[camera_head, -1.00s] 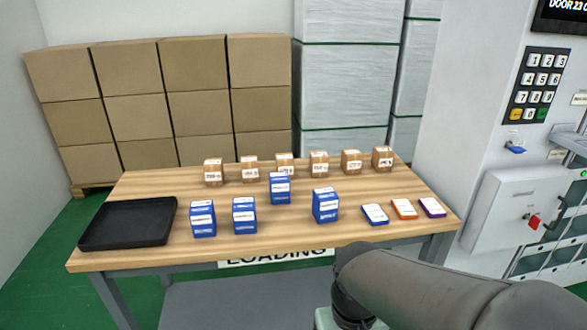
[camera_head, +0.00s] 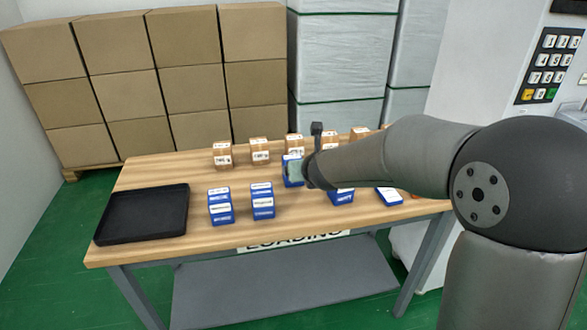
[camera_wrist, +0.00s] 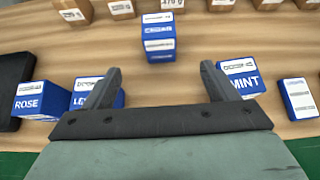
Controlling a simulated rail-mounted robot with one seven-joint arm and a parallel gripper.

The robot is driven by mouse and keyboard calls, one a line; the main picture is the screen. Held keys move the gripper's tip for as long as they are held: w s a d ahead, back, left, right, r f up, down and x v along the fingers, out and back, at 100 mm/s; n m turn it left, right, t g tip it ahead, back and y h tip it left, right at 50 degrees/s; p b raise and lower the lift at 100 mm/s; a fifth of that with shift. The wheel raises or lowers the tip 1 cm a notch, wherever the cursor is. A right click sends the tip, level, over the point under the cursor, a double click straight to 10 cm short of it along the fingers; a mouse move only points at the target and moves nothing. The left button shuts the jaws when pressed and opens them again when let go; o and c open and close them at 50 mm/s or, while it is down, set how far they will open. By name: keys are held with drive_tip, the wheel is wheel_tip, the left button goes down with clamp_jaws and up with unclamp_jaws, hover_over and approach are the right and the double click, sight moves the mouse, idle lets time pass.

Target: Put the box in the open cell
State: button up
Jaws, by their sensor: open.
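Several blue boxes with white labels stand on the wooden table. One blue box (camera_head: 289,160) stands behind the others, partly hidden by my arm; in the wrist view this box (camera_wrist: 158,38) is ahead of and between my fingers. A MINT box (camera_wrist: 241,78) is to the right. A ROSE box (camera_wrist: 38,99) and a box whose name is partly covered by my left finger (camera_wrist: 86,84) are to the left. My gripper (camera_wrist: 160,72) is open and empty, apart from the box ahead. No open cell is in view now.
A black tray (camera_head: 143,238) lies at the table's left. Small brown boxes (camera_head: 223,153) line the back edge. A flat blue pack (camera_head: 389,197) lies at the right, partly covered by my arm. A keypad machine (camera_head: 480,65) stands at far right.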

drive_tip(key=p+x, duration=0.1)
drive_tip(key=x, duration=1)
drive_tip(key=shift+w+f+p, duration=0.1)
drive_tip(key=shift+f+p, duration=0.1)
drive_tip(key=shift+p, duration=0.1)
drive_tip(key=x, duration=0.2)
drive_tip(key=p+x, duration=0.1)
drive_tip(key=x, duration=0.1)
drive_tip(key=shift+w+a+r, duration=0.2)
drive_tip(key=shift+w+a, duration=0.05)
drive_tip(key=shift+w+a+f, duration=0.1)
drive_tip(key=shift+w+f, duration=0.25)
drive_tip(key=shift+w, duration=0.05)
drive_tip(key=c, duration=1.2)
drive_tip(key=shift+r, duration=0.1)
